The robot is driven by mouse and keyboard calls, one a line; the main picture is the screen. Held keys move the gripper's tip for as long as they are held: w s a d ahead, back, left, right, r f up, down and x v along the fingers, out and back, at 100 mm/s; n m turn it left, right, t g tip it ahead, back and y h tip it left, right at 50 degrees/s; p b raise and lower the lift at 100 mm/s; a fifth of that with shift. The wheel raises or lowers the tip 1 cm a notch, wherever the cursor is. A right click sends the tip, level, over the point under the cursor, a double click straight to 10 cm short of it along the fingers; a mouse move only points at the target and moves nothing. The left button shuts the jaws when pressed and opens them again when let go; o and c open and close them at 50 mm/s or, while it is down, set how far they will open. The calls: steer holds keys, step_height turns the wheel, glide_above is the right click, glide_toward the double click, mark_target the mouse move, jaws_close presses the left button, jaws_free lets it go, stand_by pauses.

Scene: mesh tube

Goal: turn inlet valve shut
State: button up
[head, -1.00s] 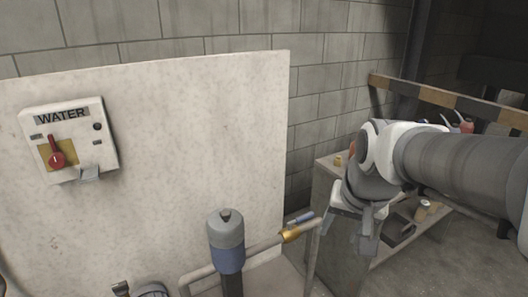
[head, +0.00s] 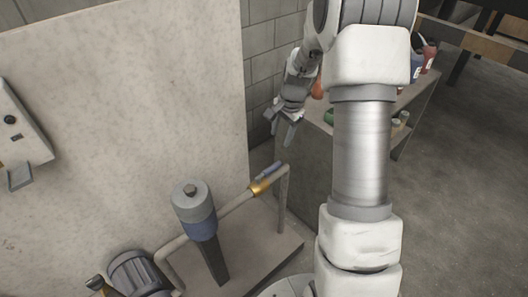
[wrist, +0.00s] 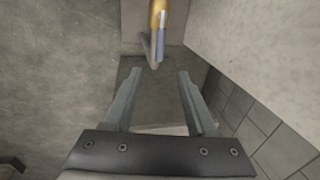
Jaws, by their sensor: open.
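The inlet valve has a brass body (head: 259,187) and a blue-grey lever handle (head: 270,170), set in the grey pipe near its upright end. The handle lies roughly along the pipe. My gripper (head: 280,127) is open and empty, above and a little beyond the valve, apart from it. In the wrist view, the brass body (wrist: 158,12) is at the top edge and the handle (wrist: 161,45) points toward the gap between the open fingers (wrist: 156,75). The handle tip is just ahead of the fingertips and does not visibly touch them.
A grey and blue cylinder (head: 195,207) stands left of the valve on the plinth (head: 268,250). A pale panel (head: 120,90) rises behind. A bench (head: 300,170) with bottles and cans stands right of the gripper. A motor (head: 140,275) sits at lower left.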

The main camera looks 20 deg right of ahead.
mark_target(272, 167)
steer(key=w+f+b, duration=0.1)
steer(key=f, duration=0.4)
steer(key=w+f+b, duration=0.1)
steer(key=f, duration=0.5)
steer(key=w+a+f+b, duration=0.1)
steer(key=f, duration=0.5)
steer(key=shift+w+a+f, duration=0.1)
steer(key=shift+w+f, duration=0.1)
steer(key=shift+w, duration=0.05)
jaws_close()
stand_by(0.7)
